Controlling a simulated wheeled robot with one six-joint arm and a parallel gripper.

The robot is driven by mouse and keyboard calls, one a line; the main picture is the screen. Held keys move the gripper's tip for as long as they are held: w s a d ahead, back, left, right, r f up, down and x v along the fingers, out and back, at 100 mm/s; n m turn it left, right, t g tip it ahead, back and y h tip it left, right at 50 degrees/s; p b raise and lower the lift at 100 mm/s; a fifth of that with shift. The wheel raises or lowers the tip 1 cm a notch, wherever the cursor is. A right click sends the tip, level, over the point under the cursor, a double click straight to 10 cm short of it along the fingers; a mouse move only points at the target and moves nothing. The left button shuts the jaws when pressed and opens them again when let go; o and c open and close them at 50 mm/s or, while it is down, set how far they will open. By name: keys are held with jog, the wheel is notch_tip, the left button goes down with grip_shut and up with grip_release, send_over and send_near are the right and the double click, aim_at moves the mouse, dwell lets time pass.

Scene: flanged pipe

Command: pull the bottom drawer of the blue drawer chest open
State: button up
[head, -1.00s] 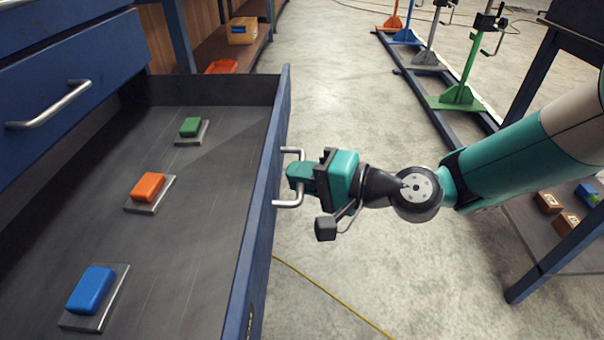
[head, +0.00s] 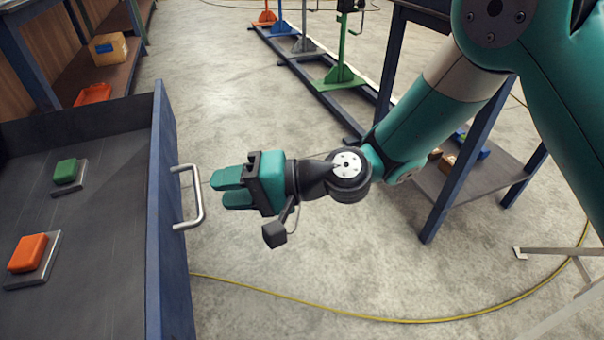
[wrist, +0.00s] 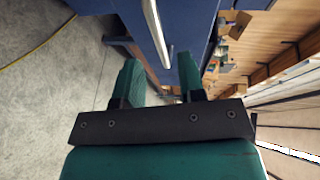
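The bottom drawer (head: 172,250) of the blue chest stands pulled out at the left of the head view, its dark inside showing. Its silver bar handle (head: 199,198) is on the front face and also shows in the wrist view (wrist: 155,28). My gripper (head: 217,188) is just right of the handle, apart from it, with its teal fingers pointing at it. In the wrist view the two fingers (wrist: 160,78) are spread with nothing between them, and the handle lies ahead of the gap. The chest body is out of the head view.
In the drawer lie a green block (head: 66,171) and an orange block (head: 28,253) on metal plates. A dark table (head: 465,185) stands on the right. A rack of coloured stands (head: 340,70) is at the back. A yellow cable (head: 400,320) crosses the clear floor.

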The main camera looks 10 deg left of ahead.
jog(key=d+r+p, duration=0.1)
jog(key=d+r, duration=0.1)
jog(key=d, duration=0.9)
jog(key=shift+w+d+p, duration=0.3)
jog(key=shift+w+d, duration=0.05)
jog(key=shift+w, duration=0.1)
jog(key=shift+r, duration=0.15)
jog(key=s+d+r+n+h, duration=0.2)
jog(key=s+d+r+h, duration=0.15)
jog(key=d, duration=0.25)
jog(key=s+d+r+n+t+h, duration=0.1)
jog(key=s+d+r+n+h, duration=0.1)
jog(key=s+d+r+h, duration=0.25)
jog(key=s+d+r+n+h, duration=0.1)
jog(key=s+d+h, duration=0.3)
jog(key=d, duration=0.3)
notch_tip(320, 180, up, 33)
jog(key=p, duration=3.3)
jog(key=shift+s+d, duration=0.25)
jog(key=shift+d, duration=0.15)
